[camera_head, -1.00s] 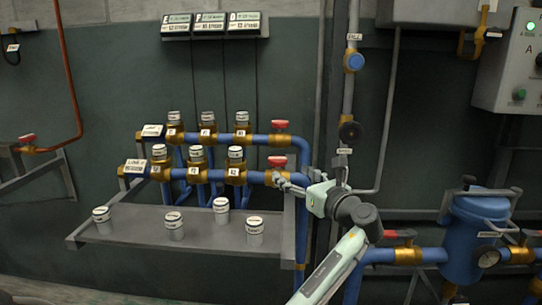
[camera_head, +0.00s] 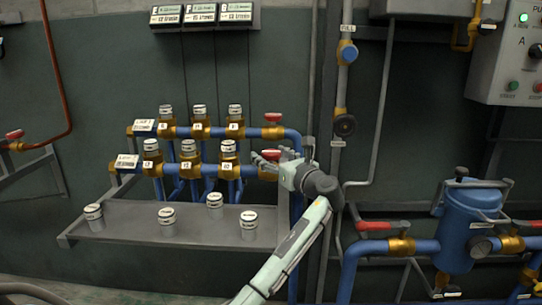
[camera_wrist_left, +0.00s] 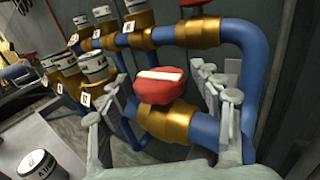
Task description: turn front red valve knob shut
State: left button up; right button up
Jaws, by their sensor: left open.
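The front red valve knob (camera_head: 270,154) sits on the right end of the lower brass-and-blue pipe row, partly hidden by my left gripper (camera_head: 266,159) in the head view. In the left wrist view the front red knob (camera_wrist_left: 160,86) has a white bar on top and sits on a brass valve body (camera_wrist_left: 168,121). My left gripper is open, with one finger on the left of the knob and the other on the right beside the blue pipe. Gaps show between the fingers and the knob. My right gripper is not in view.
A second red knob (camera_head: 273,117) sits on the upper pipe row behind. Capped brass valves (camera_head: 190,152) line both rows to the left. A grey shelf (camera_head: 120,219) with several white-capped canisters is below. A blue tank (camera_head: 466,232) and pipes stand at right.

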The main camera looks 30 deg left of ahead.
pick_arm(q)
jog(key=shift+c, duration=0.2)
jog(key=c, duration=1.2)
jog(key=shift+o, duration=0.2)
